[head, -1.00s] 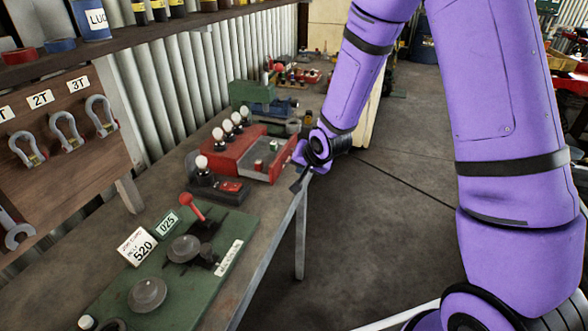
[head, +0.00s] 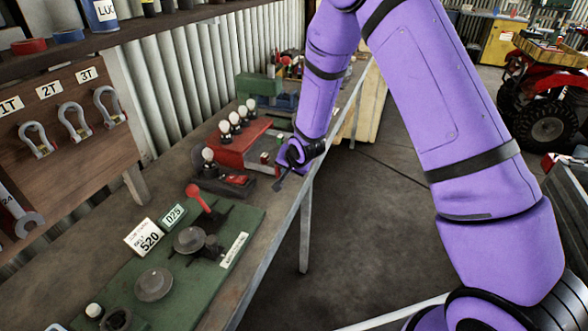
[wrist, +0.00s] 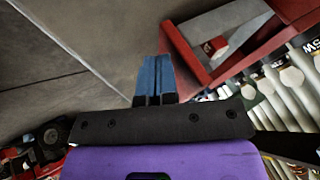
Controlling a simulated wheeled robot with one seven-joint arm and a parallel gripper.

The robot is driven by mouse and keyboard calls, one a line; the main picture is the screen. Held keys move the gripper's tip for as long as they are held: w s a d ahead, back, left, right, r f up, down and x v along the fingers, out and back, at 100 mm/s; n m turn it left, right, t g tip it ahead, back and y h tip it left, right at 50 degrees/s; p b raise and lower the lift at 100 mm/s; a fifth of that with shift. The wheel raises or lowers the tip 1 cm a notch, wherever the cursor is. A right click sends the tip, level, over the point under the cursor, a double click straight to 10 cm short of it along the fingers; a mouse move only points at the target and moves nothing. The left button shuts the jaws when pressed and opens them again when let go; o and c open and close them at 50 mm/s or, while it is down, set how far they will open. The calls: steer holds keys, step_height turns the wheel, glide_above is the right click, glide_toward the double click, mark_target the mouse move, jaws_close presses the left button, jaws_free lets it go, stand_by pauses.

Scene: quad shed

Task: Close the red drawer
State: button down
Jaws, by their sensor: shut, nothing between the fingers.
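The red drawer unit (head: 240,143) stands on the bench, with several white bulbs along its left side. Its red drawer (head: 267,158) is partly hidden behind my arm. In the wrist view the drawer (wrist: 187,54) shows open, with its red front panel close to my fingertips and a small red block (wrist: 215,46) inside. My gripper (wrist: 157,58) is shut and empty, its blue fingers together beside the front panel. I cannot tell whether they touch it. In the head view my gripper (head: 279,185) is small and dark near the bench edge.
A green plate (head: 185,260) with a red-knobbed lever (head: 197,195) lies on the near bench. A dark base with a red part (head: 225,183) sits just before the drawer unit. Open floor (head: 390,240) lies right of the bench.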

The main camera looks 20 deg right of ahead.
mark_target(254, 168)
steer(key=shift+a, duration=0.1)
steer(key=w+a, duration=0.2)
steer(key=a, duration=0.1)
steer(key=w+a, duration=0.2)
steer(key=a, duration=0.1)
steer(key=w+a, duration=0.2)
steer(key=a, duration=0.1)
steer(key=shift+w, duration=0.4)
steer(key=shift+w+a+r, duration=0.1)
steer(key=shift+w+a, duration=0.05)
steer(key=shift+a, duration=0.3)
